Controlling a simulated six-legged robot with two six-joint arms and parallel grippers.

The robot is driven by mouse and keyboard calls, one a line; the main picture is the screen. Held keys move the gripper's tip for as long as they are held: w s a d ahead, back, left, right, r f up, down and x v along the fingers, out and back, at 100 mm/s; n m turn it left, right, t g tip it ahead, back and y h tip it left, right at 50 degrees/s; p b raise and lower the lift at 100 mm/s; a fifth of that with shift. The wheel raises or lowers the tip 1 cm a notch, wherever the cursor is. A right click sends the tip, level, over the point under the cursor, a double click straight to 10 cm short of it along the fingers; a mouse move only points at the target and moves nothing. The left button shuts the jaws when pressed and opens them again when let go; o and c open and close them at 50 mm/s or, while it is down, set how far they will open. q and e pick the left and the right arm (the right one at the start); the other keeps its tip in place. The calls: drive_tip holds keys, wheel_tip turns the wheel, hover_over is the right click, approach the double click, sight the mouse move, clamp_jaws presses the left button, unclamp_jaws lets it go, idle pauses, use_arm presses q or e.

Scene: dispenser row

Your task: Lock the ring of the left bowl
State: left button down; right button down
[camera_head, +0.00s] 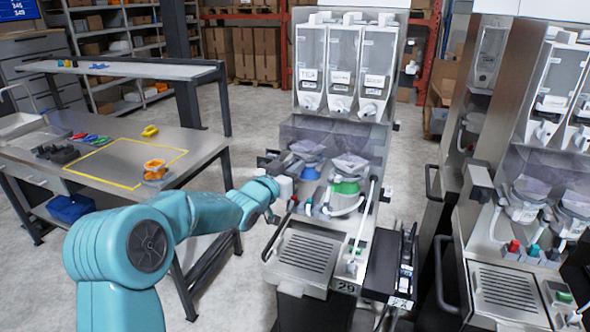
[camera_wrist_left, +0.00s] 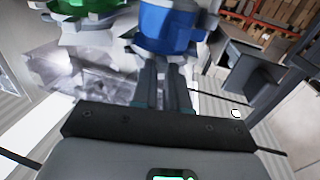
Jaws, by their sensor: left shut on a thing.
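The left bowl (camera_head: 308,151) sits in the front dispenser under the hoppers, with a blue ring (camera_head: 310,173) beneath it. The blue ring (camera_wrist_left: 172,28) fills the upper middle of the left wrist view. My left gripper (camera_wrist_left: 166,70) reaches up to it. Its fingers are close together, shut on a grey part at the ring's lower edge; the exact contact is blurred. My right gripper is not in view.
A second bowl (camera_head: 350,164) with a green ring (camera_head: 345,186) stands just right. A white hose (camera_head: 362,205) and small coloured knobs are close by. Below is a drip grate (camera_head: 309,252). A workbench (camera_head: 200,143) stands left; another dispenser (camera_head: 508,185) stands right.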

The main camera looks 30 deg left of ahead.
use_arm(q)
drive_tip(key=shift+a+h, duration=0.15)
drive_tip(key=shift+h, duration=0.15)
drive_tip(key=c, duration=1.1)
unclamp_jaws()
drive_tip(key=shift+w, duration=0.1)
drive_tip(key=s+b, duration=0.4)
drive_tip(key=s, duration=1.2)
drive_tip(key=shift+s+b, duration=0.2)
drive_tip(key=shift+b, duration=0.1)
